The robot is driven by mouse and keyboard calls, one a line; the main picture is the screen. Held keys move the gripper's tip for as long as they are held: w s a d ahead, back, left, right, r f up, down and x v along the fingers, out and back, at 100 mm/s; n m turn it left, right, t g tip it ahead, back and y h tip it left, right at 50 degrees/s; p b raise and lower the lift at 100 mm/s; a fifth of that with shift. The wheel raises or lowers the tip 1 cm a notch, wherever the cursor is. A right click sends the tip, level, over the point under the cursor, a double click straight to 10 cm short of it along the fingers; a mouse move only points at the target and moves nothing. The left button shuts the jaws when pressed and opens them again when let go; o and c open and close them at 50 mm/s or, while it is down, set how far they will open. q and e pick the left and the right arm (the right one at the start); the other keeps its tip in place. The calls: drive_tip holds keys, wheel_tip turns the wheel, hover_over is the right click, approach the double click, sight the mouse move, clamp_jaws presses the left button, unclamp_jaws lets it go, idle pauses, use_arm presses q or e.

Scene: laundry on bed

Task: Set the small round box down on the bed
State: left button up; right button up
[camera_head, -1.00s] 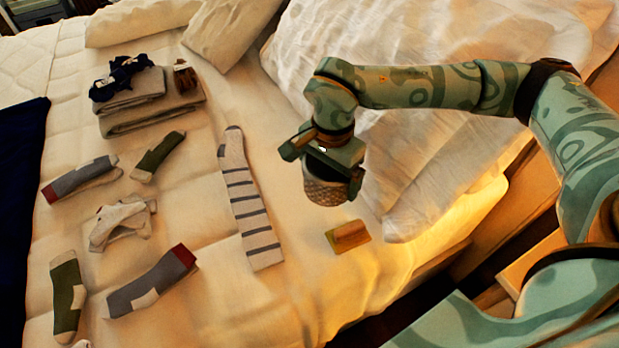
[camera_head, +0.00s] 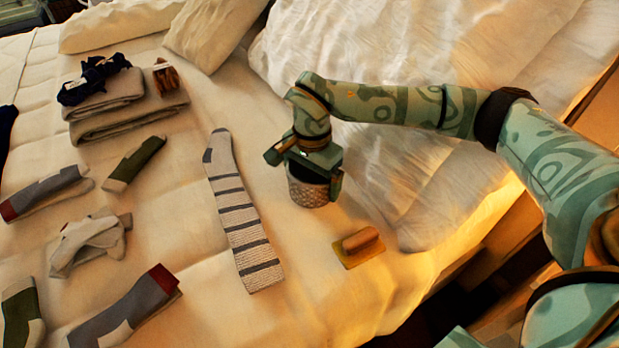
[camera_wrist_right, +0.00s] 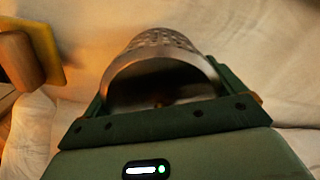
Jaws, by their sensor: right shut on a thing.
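The small round box (camera_head: 309,188) is a grey, textured cylinder in the head view, under my right gripper. My right gripper (camera_head: 312,170) is shut on it, with a finger on each side. In the right wrist view the box (camera_wrist_right: 165,47) shows its curved, perforated metal wall and a dark open end between the fingers. The bed (camera_head: 200,300) with its cream cover lies below. I cannot tell whether the box's underside touches the cover. My left gripper is not in view.
A wooden-handled brush (camera_head: 360,243) lies just right of the box. A striped sock (camera_head: 240,215) lies to its left. White pillows (camera_head: 400,60) are behind my right arm. Several socks and folded grey towels (camera_head: 130,118) lie further left. Bare cover is in front.

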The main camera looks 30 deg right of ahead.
drive_tip(key=o, duration=0.6)
use_arm(q)
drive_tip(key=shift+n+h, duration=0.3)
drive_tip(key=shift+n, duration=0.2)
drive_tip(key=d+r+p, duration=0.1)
drive_tip(key=p, duration=0.1)
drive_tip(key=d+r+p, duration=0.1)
drive_tip(key=p, duration=0.1)
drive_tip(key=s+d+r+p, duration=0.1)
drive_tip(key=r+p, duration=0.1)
use_arm(e)
wheel_tip(320, 180, up, 12)
drive_tip(key=shift+r, duration=0.1)
